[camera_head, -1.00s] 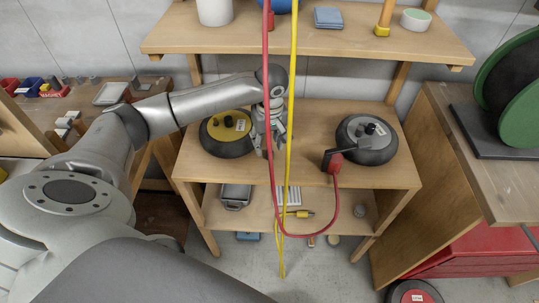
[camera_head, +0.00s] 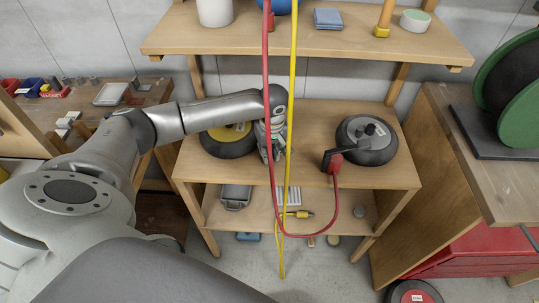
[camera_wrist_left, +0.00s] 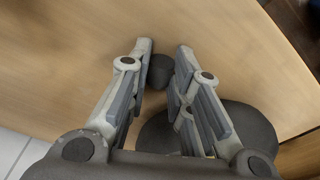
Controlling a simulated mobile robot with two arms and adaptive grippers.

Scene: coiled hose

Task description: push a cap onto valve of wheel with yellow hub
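The wheel with the yellow hub (camera_head: 237,130) lies on the left of the wooden shelf, partly covered by my left arm; I cannot make out its valve. My left gripper (camera_head: 269,158) points down at the shelf, right of this wheel. In the left wrist view, its two fingers (camera_wrist_left: 164,60) have a small dark round piece (camera_wrist_left: 160,72), perhaps the cap, between their tips. I cannot tell whether they grip it or only stand around it. A dark tyre (camera_wrist_left: 240,125) shows behind the right finger. My right gripper is not in view.
A wheel with a grey hub (camera_head: 366,139) lies on the shelf's right side. A red hose (camera_head: 267,90) and a yellow hose (camera_head: 292,90) hang in front, close to the gripper. The upper shelf (camera_head: 300,42) overhangs behind.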

